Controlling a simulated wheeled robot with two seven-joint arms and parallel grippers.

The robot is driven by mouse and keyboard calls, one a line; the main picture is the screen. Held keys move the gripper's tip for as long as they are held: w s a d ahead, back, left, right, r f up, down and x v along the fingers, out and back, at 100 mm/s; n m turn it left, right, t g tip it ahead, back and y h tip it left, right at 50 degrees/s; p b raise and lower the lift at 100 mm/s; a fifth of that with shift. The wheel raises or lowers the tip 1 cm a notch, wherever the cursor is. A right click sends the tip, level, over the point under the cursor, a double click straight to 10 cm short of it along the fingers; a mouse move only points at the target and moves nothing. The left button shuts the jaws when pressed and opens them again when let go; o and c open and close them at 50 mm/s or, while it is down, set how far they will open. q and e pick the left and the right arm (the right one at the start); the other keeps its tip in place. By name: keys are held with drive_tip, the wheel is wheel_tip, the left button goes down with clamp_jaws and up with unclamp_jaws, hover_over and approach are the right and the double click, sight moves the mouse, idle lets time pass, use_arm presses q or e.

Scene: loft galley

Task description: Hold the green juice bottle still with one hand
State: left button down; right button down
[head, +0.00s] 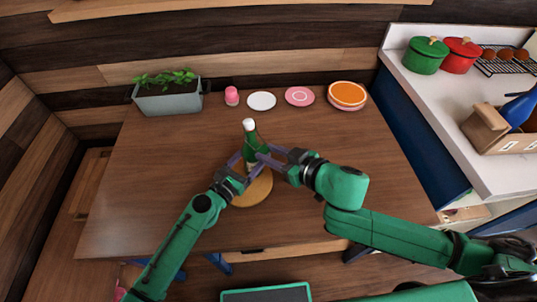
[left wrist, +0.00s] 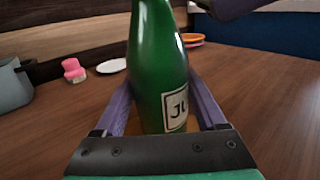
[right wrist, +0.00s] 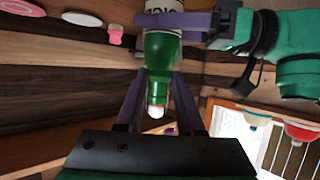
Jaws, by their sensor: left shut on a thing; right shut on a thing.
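The green juice bottle (head: 251,138) stands upright over a round wooden board (head: 257,190) on the table, with its white cap on top. My left gripper (head: 244,163) is shut on the bottle's body from the left. In the left wrist view the bottle (left wrist: 158,60) is between its purple fingers, with a pale label low down. My right gripper (head: 264,154) is shut on the bottle higher up, from the right. In the right wrist view, which is upside down, the bottle's neck (right wrist: 158,78) and white cap (right wrist: 156,111) lie between the fingers. The bottle's base is partly hidden by my grippers.
A counter with green (head: 425,58) and red pots (head: 460,58) is at right. The table's sides are clear.

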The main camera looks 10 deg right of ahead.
use_arm(q)
drive_tip(key=shift+s, duration=0.15)
use_arm(e)
wheel_tip(320, 180, up, 3)
drive_tip(key=g+h, duration=0.2)
drive_tip(key=shift+w+f+g, duration=0.1)
drive_tip(key=shift+g, duration=0.2)
use_arm(q)
drive_tip(key=shift+d, duration=0.1)
use_arm(e)
drive_tip(key=shift+w+a+r+g+h, duration=0.15)
drive_tip(key=shift+r+g+h, duration=0.65)
drive_tip(key=shift+g+h, duration=0.45)
drive_tip(key=c, duration=0.5)
unclamp_jaws()
approach(261, 147)
drive_tip(key=v, duration=0.2)
drive_tip(key=shift+r, duration=0.35)
